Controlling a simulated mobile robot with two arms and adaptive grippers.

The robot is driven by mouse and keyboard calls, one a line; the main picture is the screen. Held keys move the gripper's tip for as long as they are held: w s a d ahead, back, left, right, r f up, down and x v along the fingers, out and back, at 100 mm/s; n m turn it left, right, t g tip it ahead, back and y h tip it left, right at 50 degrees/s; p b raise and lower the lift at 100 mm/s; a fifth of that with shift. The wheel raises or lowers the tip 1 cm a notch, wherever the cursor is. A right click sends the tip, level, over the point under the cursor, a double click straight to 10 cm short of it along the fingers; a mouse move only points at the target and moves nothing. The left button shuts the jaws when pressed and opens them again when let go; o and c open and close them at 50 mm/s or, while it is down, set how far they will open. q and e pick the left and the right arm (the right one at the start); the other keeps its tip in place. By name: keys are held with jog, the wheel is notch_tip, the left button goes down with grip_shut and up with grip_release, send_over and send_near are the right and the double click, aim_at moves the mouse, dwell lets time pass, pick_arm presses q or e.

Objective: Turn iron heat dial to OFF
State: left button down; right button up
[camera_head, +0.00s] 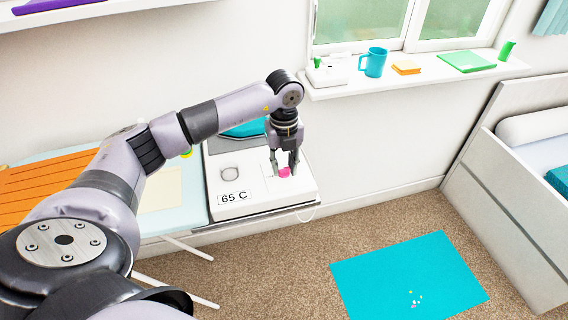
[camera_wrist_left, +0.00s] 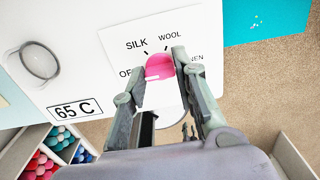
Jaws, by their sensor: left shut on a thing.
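The pink heat dial (camera_head: 284,172) sits on the white box-like base (camera_head: 238,203) marked 65 C. In the left wrist view the dial (camera_wrist_left: 159,66) shows among the printed words SILK and WOOL, with OFF and LINEN partly hidden by the fingers. A small white mark shows at the dial's lower edge; I cannot tell surely which word it points to. My left gripper (camera_head: 285,168) reaches down from above, its fingers on either side of the dial, shut on it; it also shows in the left wrist view (camera_wrist_left: 158,76). My right gripper is out of view.
A teal object (camera_head: 245,128) stands behind my left wrist. A pale ironing board (camera_head: 185,205) lies left of the base. A windowsill (camera_head: 420,80) with a blue mug (camera_head: 373,62) runs behind. A teal mat (camera_head: 408,275) lies on the carpet. A bed (camera_head: 520,160) stands right.

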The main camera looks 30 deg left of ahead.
aim_at(284, 168)
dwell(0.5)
pick_arm(q)
jog(key=c, duration=1.3)
grip_release()
notch_tip(284, 168, up, 12)
